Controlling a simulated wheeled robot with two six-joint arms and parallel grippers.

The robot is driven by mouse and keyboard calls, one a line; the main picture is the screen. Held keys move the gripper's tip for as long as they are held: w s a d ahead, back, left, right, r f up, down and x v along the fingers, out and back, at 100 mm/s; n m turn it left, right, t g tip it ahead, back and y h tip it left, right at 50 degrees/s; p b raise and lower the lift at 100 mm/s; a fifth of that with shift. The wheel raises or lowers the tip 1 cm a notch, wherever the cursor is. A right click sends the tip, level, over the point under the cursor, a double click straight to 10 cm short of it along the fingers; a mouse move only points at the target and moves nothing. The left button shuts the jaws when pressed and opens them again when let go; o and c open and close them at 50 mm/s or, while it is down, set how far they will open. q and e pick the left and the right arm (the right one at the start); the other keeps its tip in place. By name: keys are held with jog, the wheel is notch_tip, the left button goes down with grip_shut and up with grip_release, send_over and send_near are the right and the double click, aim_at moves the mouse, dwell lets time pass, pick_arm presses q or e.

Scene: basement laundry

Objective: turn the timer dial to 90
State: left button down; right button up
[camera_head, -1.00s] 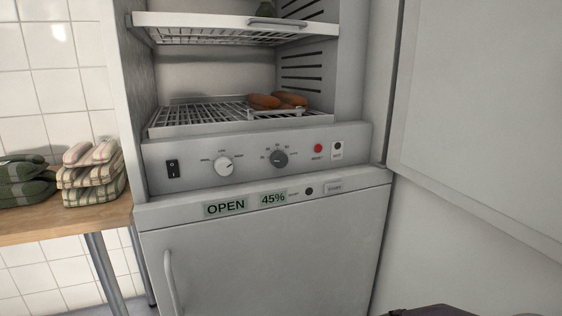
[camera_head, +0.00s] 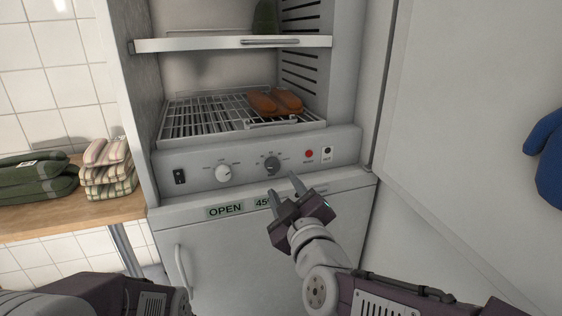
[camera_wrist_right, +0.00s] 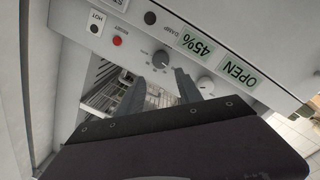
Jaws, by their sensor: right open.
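The dark grey dial (camera_head: 272,165), ringed by several small marks, sits on the dryer's control panel (camera_head: 197,161). Its marks are too small to read, so I cannot tell its setting. A white dial (camera_head: 223,173) is to its left. My right gripper (camera_head: 283,186) is open and empty, its fingers pointing up towards the panel, just below the grey dial and apparently apart from it. In the right wrist view, upside down, the grey dial (camera_wrist_right: 161,59) shows just beyond and between the fingertips (camera_wrist_right: 158,76). My left gripper is out of view; only part of that arm shows.
A black switch (camera_head: 179,176) and a red button (camera_head: 309,154) flank the dials. Above, a wire rack (camera_head: 190,121) holds orange-brown items (camera_head: 275,101). The open door (camera_head: 470,90) bounds the right side, with a blue item on it. Folded cloths lie on the wooden table (camera_head: 60,220).

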aim_at(273, 167)
jog(key=b+x, duration=0.1)
jog(key=x, duration=0.2)
jog(key=b+x, duration=0.1)
jog(key=x, duration=0.1)
jog(key=b+x, duration=0.1)
jog(key=x, duration=0.2)
jog(key=shift+w+f+b, duration=0.25)
jog(key=shift+f+b, duration=0.05)
jog(key=shift+w+a+r, duration=0.1)
jog(key=shift+w, duration=0.2)
grip_shut()
